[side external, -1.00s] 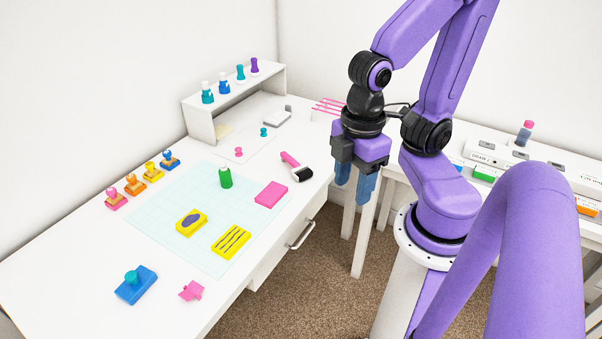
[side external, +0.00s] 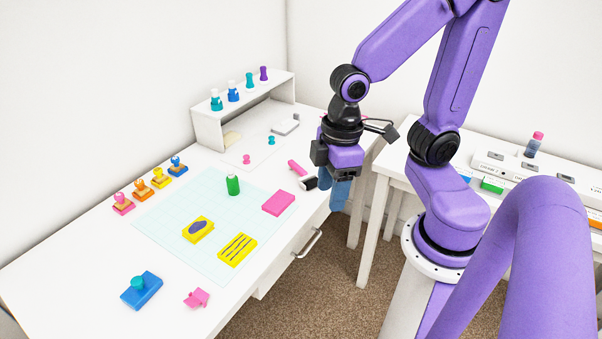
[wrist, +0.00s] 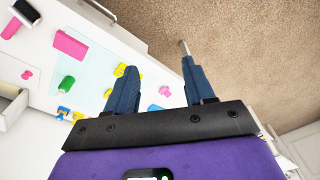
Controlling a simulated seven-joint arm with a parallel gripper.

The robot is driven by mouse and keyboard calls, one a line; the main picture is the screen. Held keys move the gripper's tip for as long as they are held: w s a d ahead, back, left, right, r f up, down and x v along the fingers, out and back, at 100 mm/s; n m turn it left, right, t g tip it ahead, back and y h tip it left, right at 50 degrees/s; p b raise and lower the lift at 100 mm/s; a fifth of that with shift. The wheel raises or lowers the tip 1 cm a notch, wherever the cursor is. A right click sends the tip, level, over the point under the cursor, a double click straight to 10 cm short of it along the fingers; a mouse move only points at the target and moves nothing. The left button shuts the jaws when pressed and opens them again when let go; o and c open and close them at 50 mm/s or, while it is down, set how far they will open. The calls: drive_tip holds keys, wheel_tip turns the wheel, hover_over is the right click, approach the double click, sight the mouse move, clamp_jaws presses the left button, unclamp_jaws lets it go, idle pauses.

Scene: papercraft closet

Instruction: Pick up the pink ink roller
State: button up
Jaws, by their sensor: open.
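The pink ink roller (side external: 297,168) lies on the white desk near its right edge, with a pink handle and a black and white roller head. In the wrist view its pink handle (wrist: 12,27) and dark head show at the upper left corner. My gripper (side external: 340,195) is open and empty, just right of the roller and beside the desk's edge, its blue fingers pointing down. In the wrist view the two fingers of my gripper (wrist: 158,68) stand well apart, over the desk edge and carpet, and the roller is outside them to the left.
A pink block (side external: 278,203), green bottle (side external: 233,185) and yellow pads (side external: 238,250) are on the pale cutting mat (side external: 180,215). A white shelf (side external: 208,130) stands behind. A drawer handle (side external: 308,243) sticks out below the desk edge. A second table (side external: 385,165) stands at right.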

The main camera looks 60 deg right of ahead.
drive_tip(key=w+d+f+m, duration=0.2)
drive_tip(key=w+d+m, duration=0.15)
drive_tip(key=w, duration=0.45)
drive_tip(key=m+t+h, duration=0.3)
drive_tip(key=m, duration=0.8)
hover_over(301, 169)
drive_tip(key=s+a, duration=0.3)
drive_tip(key=s, duration=0.4)
wheel_tip(301, 169, down, 8)
drive_tip(key=f, duration=0.1)
drive_tip(key=shift+y, duration=0.3)
drive_tip(key=x, duration=0.7)
drive_tip(key=w+x, duration=0.1)
drive_tip(key=x, duration=0.3)
drive_tip(key=shift+w+d, duration=0.2)
drive_tip(key=shift+d, duration=0.05)
drive_tip(key=shift+w+d+x, duration=0.1)
drive_tip(key=shift+w+x, duration=0.1)
drive_tip(key=shift+x, duration=1.15)
drive_tip(key=shift+w+d+x, duration=0.15)
drive_tip(key=shift+w+x, duration=0.05)
drive_tip(key=shift+x, duration=1.15)
drive_tip(key=shift+r+t, duration=0.15)
drive_tip(key=shift+t, duration=0.15)
clamp_jaws()
